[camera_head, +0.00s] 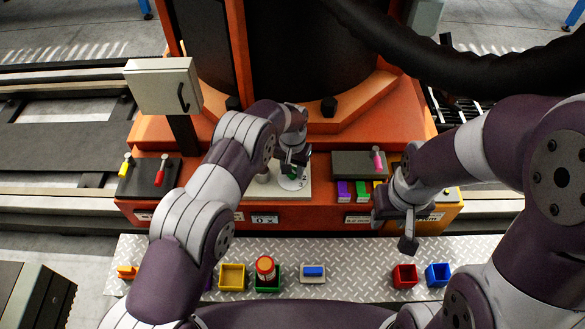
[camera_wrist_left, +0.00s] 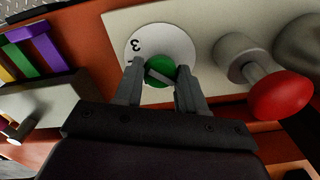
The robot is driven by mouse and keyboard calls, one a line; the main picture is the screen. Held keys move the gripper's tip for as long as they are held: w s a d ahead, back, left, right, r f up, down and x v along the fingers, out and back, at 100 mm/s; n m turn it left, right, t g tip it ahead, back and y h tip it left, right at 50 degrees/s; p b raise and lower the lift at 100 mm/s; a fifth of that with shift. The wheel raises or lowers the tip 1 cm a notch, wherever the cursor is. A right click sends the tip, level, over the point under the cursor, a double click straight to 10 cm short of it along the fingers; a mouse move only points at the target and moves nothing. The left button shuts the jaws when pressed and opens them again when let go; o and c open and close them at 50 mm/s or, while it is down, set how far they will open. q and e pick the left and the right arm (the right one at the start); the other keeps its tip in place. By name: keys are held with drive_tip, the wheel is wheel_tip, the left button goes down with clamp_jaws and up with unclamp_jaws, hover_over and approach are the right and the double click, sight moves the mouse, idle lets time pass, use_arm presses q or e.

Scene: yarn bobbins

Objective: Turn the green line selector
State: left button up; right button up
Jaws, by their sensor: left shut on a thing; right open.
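The green line selector (camera_wrist_left: 160,70) is a round green knob with a pale bar across it, on a white numbered dial (camera_wrist_left: 180,42). In the left wrist view the digit 3 shows at the upper left of the dial. My left gripper (camera_wrist_left: 160,82) has its two fingers on either side of the knob and is shut on it. In the head view my left gripper (camera_head: 293,160) covers most of the dial (camera_head: 292,182), with a bit of green showing. My right gripper (camera_head: 392,232) is open and empty, over the front right of the orange machine base.
Red and yellow levers (camera_head: 162,170) stand at the left. Small coloured bins, including a yellow one (camera_head: 232,277), line the metal shelf (camera_head: 350,255).

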sight(293, 170)
use_arm(q)
drive_tip(key=shift+m, duration=0.3)
drive_tip(key=o, duration=1)
drive_tip(key=shift+o, duration=0.2)
wheel_tip(293, 170, up, 13)
drive_tip(key=p, duration=0.3)
drive_tip(key=shift+w+f, duration=0.1)
drive_tip(key=shift+w, duration=0.05)
